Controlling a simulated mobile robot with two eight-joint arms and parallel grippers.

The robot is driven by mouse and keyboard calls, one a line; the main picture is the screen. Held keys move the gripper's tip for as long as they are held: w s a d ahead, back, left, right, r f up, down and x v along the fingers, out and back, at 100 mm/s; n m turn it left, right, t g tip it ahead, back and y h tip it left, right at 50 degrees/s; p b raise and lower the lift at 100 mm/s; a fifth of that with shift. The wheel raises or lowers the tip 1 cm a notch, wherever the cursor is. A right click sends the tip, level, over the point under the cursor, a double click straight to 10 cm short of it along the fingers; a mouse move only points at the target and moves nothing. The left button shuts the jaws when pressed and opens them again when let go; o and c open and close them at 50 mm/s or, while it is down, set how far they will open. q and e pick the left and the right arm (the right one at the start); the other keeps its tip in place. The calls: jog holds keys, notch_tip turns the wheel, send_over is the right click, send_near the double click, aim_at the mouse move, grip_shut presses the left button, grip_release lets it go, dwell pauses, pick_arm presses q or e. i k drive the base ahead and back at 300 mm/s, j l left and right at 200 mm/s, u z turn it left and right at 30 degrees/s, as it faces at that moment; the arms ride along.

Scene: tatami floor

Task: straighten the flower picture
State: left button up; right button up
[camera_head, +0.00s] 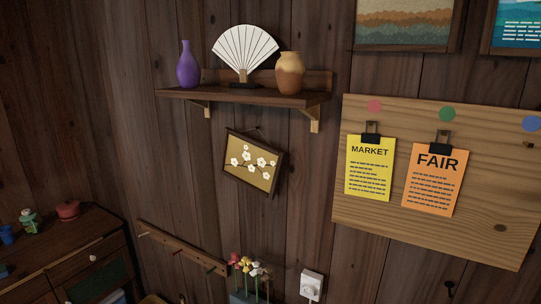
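The flower picture (253,162) hangs on the dark plank wall below a shelf, in the middle of the head view. It has a dark frame, a golden-brown ground and white blossoms on a branch. It hangs from a hook on a short cord and looks tilted, its right side lower than its left, though the view itself is slanted. Neither of my grippers is in view, and nothing touches the picture.
The wooden shelf (245,95) above holds a purple vase (188,65), a white fan (244,50) and a tan vase (290,73). A board (483,215) with two clipped notices is at right. Below are a peg rail (180,247), flowers (250,267) and a white wall box (311,285). A cabinet (75,250) stands left.

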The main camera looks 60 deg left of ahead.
aim_at(255, 165)
jog(key=u, duration=2.1)
